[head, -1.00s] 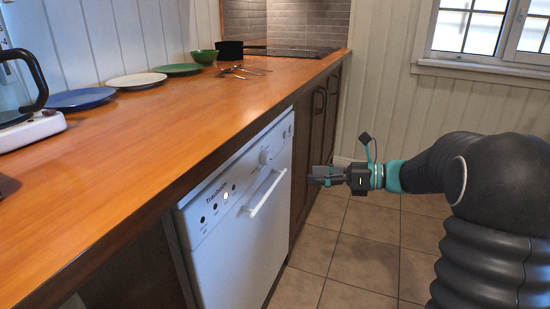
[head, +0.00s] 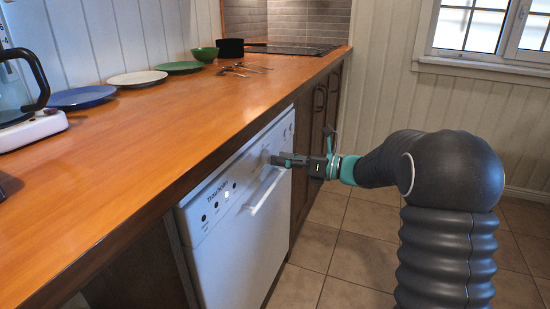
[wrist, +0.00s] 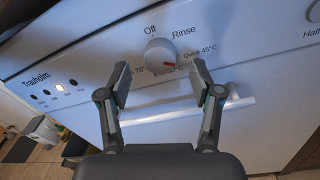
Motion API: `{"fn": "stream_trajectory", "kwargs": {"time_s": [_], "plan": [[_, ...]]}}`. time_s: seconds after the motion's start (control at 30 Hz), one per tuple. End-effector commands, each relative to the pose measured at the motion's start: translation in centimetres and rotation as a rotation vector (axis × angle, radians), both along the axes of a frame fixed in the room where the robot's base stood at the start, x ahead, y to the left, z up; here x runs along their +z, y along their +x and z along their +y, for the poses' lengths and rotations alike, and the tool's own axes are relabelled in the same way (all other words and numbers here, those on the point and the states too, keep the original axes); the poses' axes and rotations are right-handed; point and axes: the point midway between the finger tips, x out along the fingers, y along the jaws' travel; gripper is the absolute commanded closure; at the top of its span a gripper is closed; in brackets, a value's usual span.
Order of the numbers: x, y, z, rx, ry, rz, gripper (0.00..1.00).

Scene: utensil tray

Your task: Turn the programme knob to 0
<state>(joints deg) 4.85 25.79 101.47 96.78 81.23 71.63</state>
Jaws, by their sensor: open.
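The programme knob (wrist: 158,56) is a round white dial on the white dishwasher's front panel (wrist: 100,65). In the wrist view its red mark points right and slightly down, near the "Quick 45°C" label (wrist: 197,52). The "Off" label (wrist: 151,30) is above the knob and "Rinse" (wrist: 184,32) is at its upper right. No "0" label can be read. My gripper (wrist: 160,78) is open, with one finger on each side of the knob's line and nothing held. In the head view my gripper (head: 275,160) is at the panel beside the knob; contact cannot be told.
The dishwasher's bar handle (head: 265,191) runs just below the knob, and behind my fingers in the wrist view. The wooden counter (head: 170,120) overhangs the panel. Plates and a green bowl (head: 204,54) stand on it. The tiled floor to the right is free.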

Motion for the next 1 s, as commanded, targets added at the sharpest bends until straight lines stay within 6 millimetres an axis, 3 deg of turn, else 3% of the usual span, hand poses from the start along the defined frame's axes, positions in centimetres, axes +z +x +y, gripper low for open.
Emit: {"fn": "stream_trajectory", "kwargs": {"time_s": [0.2,0.53,0.57,0.8,1.0], "plan": [[0.0,0.5,2.0,0.001,0.000,0.000,0.35],[0.0,0.7,2.2,-0.001,0.000,0.000,0.35],[0.0,0.7,2.2,-0.001,0.000,0.000,0.38],[0.0,0.7,2.2,-0.001,0.000,0.000,0.96],[0.0,0.7,2.2,-0.001,-0.003,-0.006,0.96]]}}
